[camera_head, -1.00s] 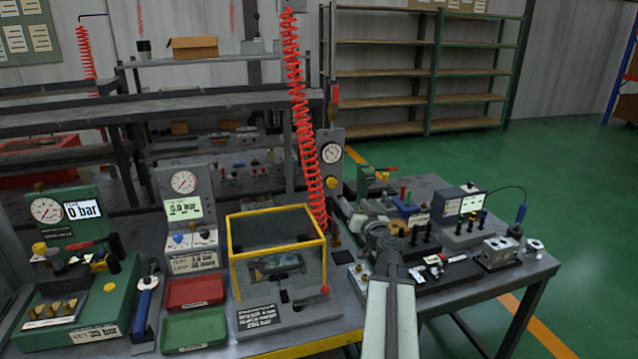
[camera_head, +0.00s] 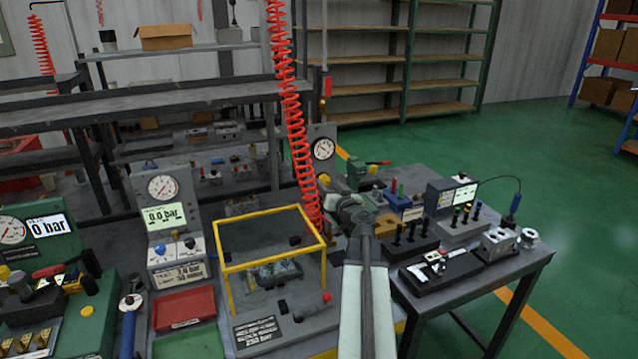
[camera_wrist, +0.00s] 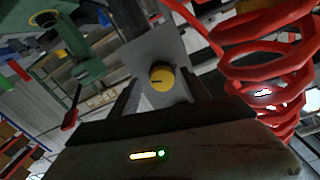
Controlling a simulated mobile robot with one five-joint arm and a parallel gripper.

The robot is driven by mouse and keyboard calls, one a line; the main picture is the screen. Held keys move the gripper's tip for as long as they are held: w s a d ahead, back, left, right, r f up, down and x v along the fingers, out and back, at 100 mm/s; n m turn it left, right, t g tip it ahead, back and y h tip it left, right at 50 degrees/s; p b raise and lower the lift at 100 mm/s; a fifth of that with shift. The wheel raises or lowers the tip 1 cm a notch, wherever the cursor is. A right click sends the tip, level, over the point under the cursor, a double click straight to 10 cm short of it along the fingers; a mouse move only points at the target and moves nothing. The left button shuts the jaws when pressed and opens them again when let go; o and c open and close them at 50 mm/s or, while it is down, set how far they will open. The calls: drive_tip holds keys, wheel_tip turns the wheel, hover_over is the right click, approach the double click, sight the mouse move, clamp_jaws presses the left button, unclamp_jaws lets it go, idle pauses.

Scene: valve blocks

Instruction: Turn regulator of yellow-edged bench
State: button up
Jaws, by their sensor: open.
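The yellow-edged bench shows a strip of its yellow front edge (camera_head: 400,326) in the head view. At its back right stands a grey regulator panel with a round gauge (camera_head: 322,149). In the wrist view the regulator's round yellow knob (camera_wrist: 161,77), with a dark slot mark, sits on the grey panel. My gripper (camera_head: 350,207) is close in front of the panel in the head view and hides part of it. In the wrist view its dark fingers (camera_wrist: 163,92) are open, apart on either side of the knob's line. I cannot tell whether they touch it.
A red coiled hose (camera_head: 291,120) hangs beside the panel, close on the right in the wrist view (camera_wrist: 268,60). A yellow-framed guard box (camera_head: 226,290) stands left of my arm. A second bench (camera_head: 525,262) with fittings stands at right. The green floor beyond is clear.

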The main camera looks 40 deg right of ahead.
drive_tip(key=shift+w+d, duration=0.15)
drive_tip(key=shift+w, duration=0.15)
drive_tip(key=shift+w, duration=0.1)
clamp_jaws()
